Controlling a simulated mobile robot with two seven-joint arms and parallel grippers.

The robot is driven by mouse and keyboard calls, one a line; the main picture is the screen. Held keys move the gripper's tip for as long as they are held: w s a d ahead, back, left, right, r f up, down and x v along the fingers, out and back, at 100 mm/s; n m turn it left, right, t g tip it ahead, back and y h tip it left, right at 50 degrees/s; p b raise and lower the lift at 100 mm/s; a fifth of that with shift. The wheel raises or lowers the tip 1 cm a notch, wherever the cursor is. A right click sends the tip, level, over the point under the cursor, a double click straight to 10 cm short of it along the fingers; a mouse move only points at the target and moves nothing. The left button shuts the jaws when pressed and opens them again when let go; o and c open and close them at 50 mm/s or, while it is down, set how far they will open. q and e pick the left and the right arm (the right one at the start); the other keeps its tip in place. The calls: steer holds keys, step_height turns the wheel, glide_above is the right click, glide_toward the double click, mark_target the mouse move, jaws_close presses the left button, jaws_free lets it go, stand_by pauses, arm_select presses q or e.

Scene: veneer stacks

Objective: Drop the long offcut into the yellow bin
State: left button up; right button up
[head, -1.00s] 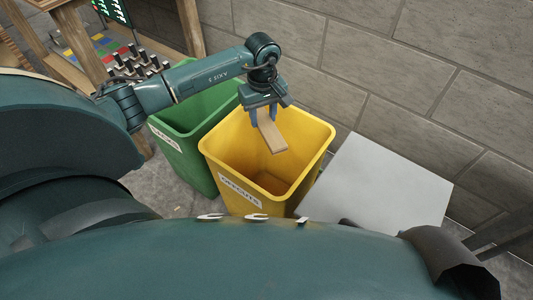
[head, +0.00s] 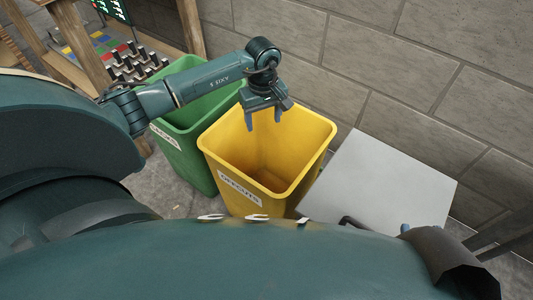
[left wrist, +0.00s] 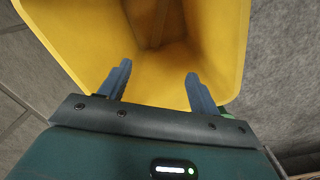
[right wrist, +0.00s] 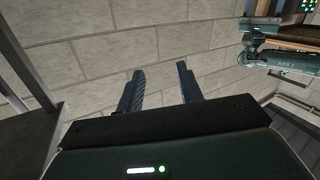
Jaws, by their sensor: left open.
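The yellow bin (head: 275,207) stands on the floor with its top open and a white label on its front wall. My left gripper (head: 263,124) is over the bin's mouth, pointing down, its fingers apart with nothing between them. The left wrist view also shows the open, empty fingers (left wrist: 158,70) above the yellow bin (left wrist: 75,35). The long offcut is not clearly visible now. A brownish patch shows deep in the bin in that view; I cannot tell whether it is the offcut or the bin floor. My right gripper (right wrist: 160,69) is open and empty, facing the wall.
A green bin (head: 183,152) stands close to the left of the yellow one. A light grey flat surface (head: 385,185) is to its right. The grey block wall (head: 400,80) rises behind. A wooden frame (head: 77,42) and a rack of dark pegs (head: 135,62) are at the upper left.

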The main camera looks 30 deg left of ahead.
arm_select(q)
step_height(320, 180, up, 13)
steer(key=p, duration=0.3)
arm_select(e)
steer(key=shift+s+d+m+g+h, duration=0.35)
steer(key=shift+m+g+h, duration=0.15)
steer(key=shift+g, duration=0.5)
arm_select(q)
steer(key=shift+r, duration=0.15)
